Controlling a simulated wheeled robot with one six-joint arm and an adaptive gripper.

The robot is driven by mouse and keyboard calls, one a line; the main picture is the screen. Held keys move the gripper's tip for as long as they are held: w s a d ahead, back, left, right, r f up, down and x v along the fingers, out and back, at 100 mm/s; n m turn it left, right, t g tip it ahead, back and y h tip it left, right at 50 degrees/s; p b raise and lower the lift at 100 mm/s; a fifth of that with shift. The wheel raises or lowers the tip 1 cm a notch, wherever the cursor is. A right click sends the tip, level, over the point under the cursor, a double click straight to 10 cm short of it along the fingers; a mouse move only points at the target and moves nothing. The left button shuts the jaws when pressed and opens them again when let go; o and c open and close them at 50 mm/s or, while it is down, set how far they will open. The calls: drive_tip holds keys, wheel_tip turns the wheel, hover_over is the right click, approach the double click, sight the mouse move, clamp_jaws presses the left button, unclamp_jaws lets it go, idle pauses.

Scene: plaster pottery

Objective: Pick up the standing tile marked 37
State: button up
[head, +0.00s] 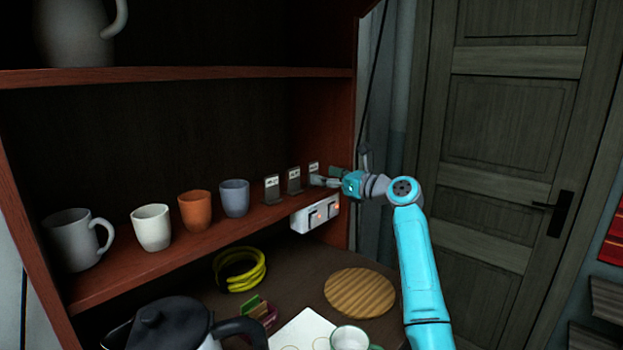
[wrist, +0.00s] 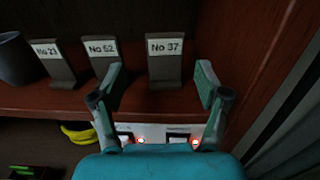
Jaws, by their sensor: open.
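The standing tile marked 37 (wrist: 164,64) is a dark upright tile with a white label, on the wooden shelf in the wrist view. In the head view it is the rightmost tile (head: 313,169), partly hidden by my gripper. My gripper (wrist: 160,80) is open, one finger to the left of tile 37 and one to the right, with nothing held. The gripper (head: 318,182) also shows at the shelf's right end in the head view. The tile marked 52 (wrist: 104,62) stands just left of the left finger.
Cups (head: 195,210) and a mug (head: 72,240) stand left along the shelf (head: 180,243). A white switch box (head: 315,215) hangs under the shelf edge. The cabinet's side wall (head: 340,130) is close on the right. A kettle (head: 175,325) stands below.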

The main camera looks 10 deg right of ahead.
sight(314, 171)
drive_tip(key=shift+d+x, duration=0.25)
drive_tip(key=shift+x, duration=2.4)
drive_tip(key=shift+w+r, duration=0.1)
drive_tip(key=shift+w, duration=0.1)
drive_tip(key=c, duration=1.2)
